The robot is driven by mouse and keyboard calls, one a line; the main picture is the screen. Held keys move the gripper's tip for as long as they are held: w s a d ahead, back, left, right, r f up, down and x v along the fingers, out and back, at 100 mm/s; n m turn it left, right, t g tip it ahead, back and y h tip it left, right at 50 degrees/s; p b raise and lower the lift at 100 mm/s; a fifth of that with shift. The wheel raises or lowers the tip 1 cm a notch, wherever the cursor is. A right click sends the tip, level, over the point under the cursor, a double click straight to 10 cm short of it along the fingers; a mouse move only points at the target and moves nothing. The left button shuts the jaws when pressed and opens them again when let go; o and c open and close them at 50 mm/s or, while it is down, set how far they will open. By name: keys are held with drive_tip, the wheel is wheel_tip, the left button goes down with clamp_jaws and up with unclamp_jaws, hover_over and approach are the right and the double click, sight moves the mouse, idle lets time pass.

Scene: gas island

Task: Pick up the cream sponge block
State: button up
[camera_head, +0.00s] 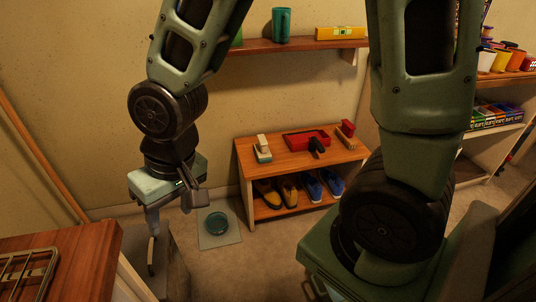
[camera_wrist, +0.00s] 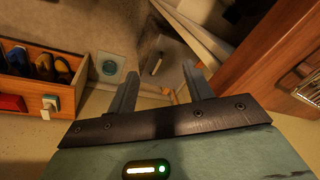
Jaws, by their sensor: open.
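A small cream block (camera_head: 151,255), apparently the sponge, stands on a grey box-like stand (camera_head: 178,270) at the lower left of the head view. The cream block also shows in the wrist view (camera_wrist: 157,66), on the stand (camera_wrist: 176,62) beyond my fingertips. My gripper (camera_head: 173,207) is open and empty, above the stand and apart from the block. In the wrist view the two fingers (camera_wrist: 162,78) point toward the stand, with the block between their tips in the picture. Its sponge texture is too small to tell.
A wooden bench (camera_head: 245,165) carries a cream-and-green item (camera_head: 262,148) and a red tray (camera_head: 306,139), with shoes below. A blue-green round dish (camera_head: 217,222) lies on a floor mat. A wooden table (camera_head: 85,262) with a wire rack borders the stand on the left.

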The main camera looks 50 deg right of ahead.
drive_tip(key=w+d+f+m+t+y+b, duration=0.1)
drive_tip(key=w+d+f+m+t+b, duration=0.15)
drive_tip(key=w+f+m+b, duration=0.4)
drive_tip(key=w+d+f+m+t+y+b, duration=0.1)
drive_tip(key=w+d+f+m+b, duration=0.2)
drive_tip(key=w+f, duration=0.55)
drive_tip(key=w+d+f+m+t+b, duration=0.5)
drive_tip(key=w+d+f+m+b, duration=0.45)
drive_tip(key=d+f+m, duration=0.2)
drive_tip(key=m+t+h+b, duration=0.5)
drive_tip(key=m+h+b, duration=1)
drive_tip(key=m, duration=0.8)
approach(264, 147)
drive_tip(key=shift+y, duration=0.7)
drive_tip(key=x, duration=0.4)
drive_tip(key=d+b+x, duration=0.1)
drive_tip(key=x, duration=0.1)
drive_tip(key=shift+d, duration=0.2)
drive_tip(key=shift+b+x, duration=1.55)
drive_tip(key=shift+x, duration=1.3)
drive_tip(key=shift+w+a+r, duration=0.1)
drive_tip(key=shift+a+r, duration=0.05)
drive_tip(key=shift+a, duration=0.05)
